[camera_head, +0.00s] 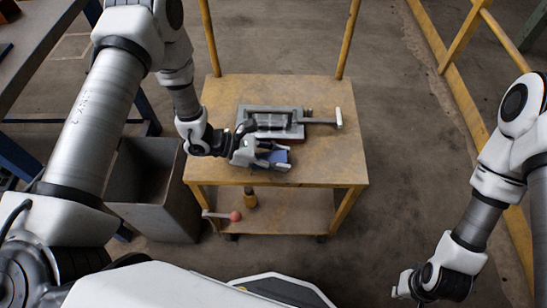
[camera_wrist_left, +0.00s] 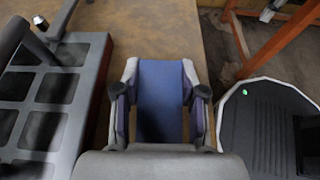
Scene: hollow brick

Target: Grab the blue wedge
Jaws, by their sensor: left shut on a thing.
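The blue wedge (camera_head: 281,155) is near the front middle of the yellow cart's top (camera_head: 330,165). My left gripper (camera_head: 277,158) is shut on it. In the left wrist view the wedge (camera_wrist_left: 160,90) sits between the two fingers (camera_wrist_left: 160,110), one against each side. Its lower end is hidden by my gripper. I cannot tell whether it touches the cart top. My right gripper (camera_head: 408,285) is low at the right, away from the cart, and appears empty; its fingers are too small to read.
A grey metal frame with a handle (camera_head: 322,121) lies behind the wedge; its grid (camera_wrist_left: 45,95) shows close at left in the wrist view. A grey bin (camera_head: 160,205) stands left of the cart. A red-ended tool (camera_head: 235,215) and an orange bottle (camera_head: 250,197) are on the lower shelf.

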